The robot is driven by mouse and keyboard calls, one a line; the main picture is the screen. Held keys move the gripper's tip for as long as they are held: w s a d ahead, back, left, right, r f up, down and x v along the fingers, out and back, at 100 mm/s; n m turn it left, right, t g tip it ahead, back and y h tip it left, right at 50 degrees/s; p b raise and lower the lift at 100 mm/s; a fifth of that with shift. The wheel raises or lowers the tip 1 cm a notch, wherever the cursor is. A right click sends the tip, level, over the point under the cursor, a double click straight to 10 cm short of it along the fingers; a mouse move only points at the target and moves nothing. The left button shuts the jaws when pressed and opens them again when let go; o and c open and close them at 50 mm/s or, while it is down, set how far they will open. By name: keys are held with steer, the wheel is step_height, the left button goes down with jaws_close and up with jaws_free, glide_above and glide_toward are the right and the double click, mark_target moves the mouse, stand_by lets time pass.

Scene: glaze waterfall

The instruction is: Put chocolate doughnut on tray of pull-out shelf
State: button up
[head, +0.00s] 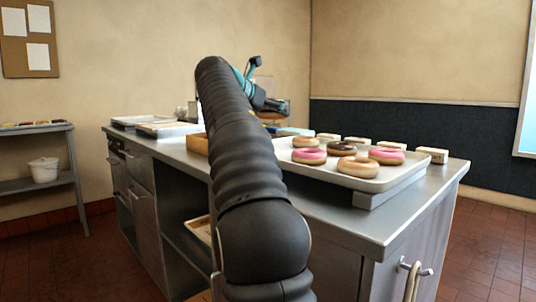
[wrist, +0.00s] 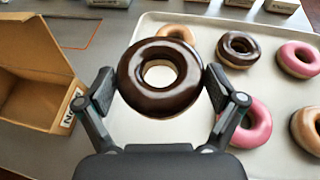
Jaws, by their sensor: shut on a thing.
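My gripper (wrist: 160,88) is shut on a chocolate doughnut (wrist: 134,78) in the wrist view, with one finger pad against each side of it. The doughnut is dark brown and glossy, and its hole faces the camera. It is held over the left part of a pale doughnut tray. In the head view my gripper (head: 268,98) is partly behind my arm, above the counter, and the held doughnut is not clear. A shelf tray (head: 200,229) shows low under the counter, partly hidden by my arm.
The doughnut tray (head: 402,180) on the counter holds several pink, plain and chocolate doughnuts. A cardboard box (wrist: 35,68) stands open at the left of the wrist view. Small labelled blocks line the tray's far side. A towel rail (head: 416,268) juts from the counter end.

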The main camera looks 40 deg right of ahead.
step_height(320, 180, down, 8)
steer(key=b, duration=0.4)
steer(key=shift+f+b, duration=0.15)
steer(key=shift+b, duration=0.15)
steer(key=shift+f, duration=0.65)
steer(key=shift+f, duration=0.2)
steer(key=o, duration=0.8)
steer(key=shift+f+b, duration=0.2)
steer(key=shift+b, duration=0.2)
steer(key=p+v, duration=0.2)
steer(key=v, duration=1.2)
steer(key=shift+r, duration=0.2)
